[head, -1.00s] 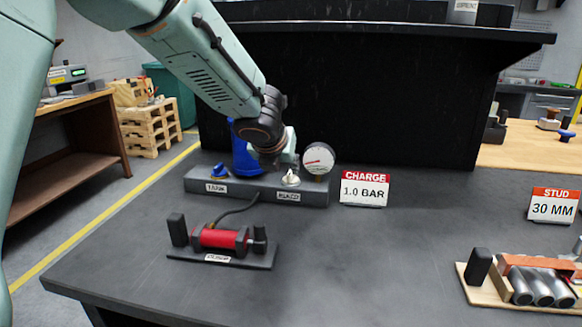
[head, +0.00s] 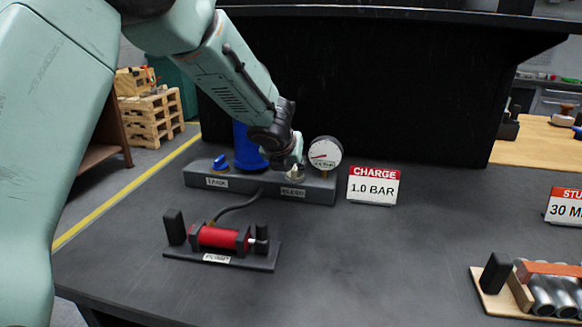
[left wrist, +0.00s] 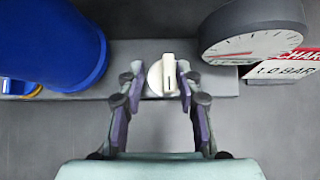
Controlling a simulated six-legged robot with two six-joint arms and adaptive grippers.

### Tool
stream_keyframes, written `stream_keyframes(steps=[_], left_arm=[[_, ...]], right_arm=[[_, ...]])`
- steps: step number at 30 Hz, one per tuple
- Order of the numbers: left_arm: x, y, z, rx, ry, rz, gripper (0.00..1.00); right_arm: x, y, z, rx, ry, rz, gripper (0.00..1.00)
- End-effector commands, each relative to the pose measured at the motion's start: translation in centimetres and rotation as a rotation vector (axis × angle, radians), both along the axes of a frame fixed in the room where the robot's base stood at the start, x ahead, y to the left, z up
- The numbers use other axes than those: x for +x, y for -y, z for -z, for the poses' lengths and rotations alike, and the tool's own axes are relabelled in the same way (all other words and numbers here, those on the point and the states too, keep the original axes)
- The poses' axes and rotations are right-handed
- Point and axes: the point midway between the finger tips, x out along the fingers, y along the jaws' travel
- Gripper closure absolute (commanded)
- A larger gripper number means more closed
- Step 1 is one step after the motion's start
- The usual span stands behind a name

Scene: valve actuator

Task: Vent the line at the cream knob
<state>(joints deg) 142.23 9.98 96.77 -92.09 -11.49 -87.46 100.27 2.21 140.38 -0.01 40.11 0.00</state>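The cream knob (head: 294,173) sits on the grey manifold block (head: 225,183) above the right-hand label, below the gauge. In the left wrist view the cream knob (left wrist: 163,75) lies between the fingers of my left gripper (left wrist: 155,80). The fingers stand apart, with a gap visible at least on the left side. In the head view my left gripper (head: 290,165) is at the knob, its fingers mostly hidden. The round gauge (head: 325,154) has a red needle and also shows in the left wrist view (left wrist: 252,30). My right gripper is not in view.
A blue knob (head: 221,162) and a blue cylinder (head: 248,147) stand on the block's left part. A red actuator (head: 219,236) lies in front, joined by a hose. A CHARGE 1.0 BAR sign (head: 373,186) stands right. The bench middle is clear.

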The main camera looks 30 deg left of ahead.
Motion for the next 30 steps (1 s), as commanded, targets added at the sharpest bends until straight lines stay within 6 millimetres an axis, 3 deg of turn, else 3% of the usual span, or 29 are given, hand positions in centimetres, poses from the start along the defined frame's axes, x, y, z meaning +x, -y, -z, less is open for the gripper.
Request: stream_keyframes(steps=[12, 24, 30], left_arm=[[1.04, -0.22, 0.62, 0.001, 0.002, 0.001, 0.65], [1.01, -0.16, 0.64, 0.0, 0.001, 0.003, 0.98], [1.01, -0.18, 0.61, 0.001, 0.002, 0.002, 1.0]], right_arm=[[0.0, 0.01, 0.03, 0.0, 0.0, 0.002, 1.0], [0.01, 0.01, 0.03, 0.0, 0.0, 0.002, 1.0], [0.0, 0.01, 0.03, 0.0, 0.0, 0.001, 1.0]])
